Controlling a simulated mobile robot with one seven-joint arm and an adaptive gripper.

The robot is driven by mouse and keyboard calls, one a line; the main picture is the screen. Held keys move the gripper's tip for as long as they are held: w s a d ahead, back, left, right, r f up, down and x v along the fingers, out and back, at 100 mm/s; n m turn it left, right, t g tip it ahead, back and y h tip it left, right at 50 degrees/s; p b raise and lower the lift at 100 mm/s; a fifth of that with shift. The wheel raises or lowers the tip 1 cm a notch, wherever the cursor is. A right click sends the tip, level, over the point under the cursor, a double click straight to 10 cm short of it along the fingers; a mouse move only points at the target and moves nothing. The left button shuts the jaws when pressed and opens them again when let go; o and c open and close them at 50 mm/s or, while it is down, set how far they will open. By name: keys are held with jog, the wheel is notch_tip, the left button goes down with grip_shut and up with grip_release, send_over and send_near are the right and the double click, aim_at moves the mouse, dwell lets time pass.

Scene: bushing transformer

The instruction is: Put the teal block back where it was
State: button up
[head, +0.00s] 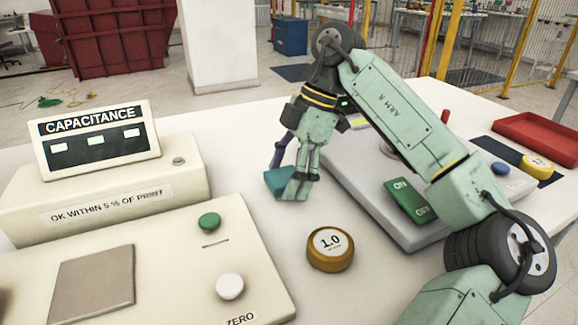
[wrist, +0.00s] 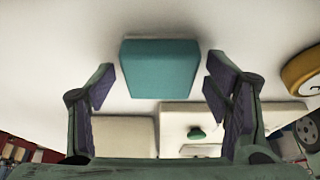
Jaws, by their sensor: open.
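The teal block (head: 279,181) is on the white table, behind the round 1.0 weight and left of the grey panel. My gripper (head: 292,192) is right at it in the head view, with its fingers pointing down and partly covering the block. In the wrist view the teal block (wrist: 160,69) lies between and slightly beyond the two purple-padded fingertips of my gripper (wrist: 160,80). The fingers are apart, with a gap on each side of the block. The block's underside contact with the table is hard to make out.
A capacitance meter (head: 100,137) stands at the left, behind a beige panel (head: 190,270) with buttons. A yellow 1.0 weight (head: 330,248) lies in front. A grey panel (head: 350,180) with a green ON/OFF switch (head: 408,201) is at the right. A red tray (head: 538,137) sits far right.

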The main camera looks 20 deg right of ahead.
jog(key=p+v, duration=0.1)
jog(key=v, duration=1.1)
jog(key=shift+r, duration=0.2)
jog(key=shift+f, duration=0.1)
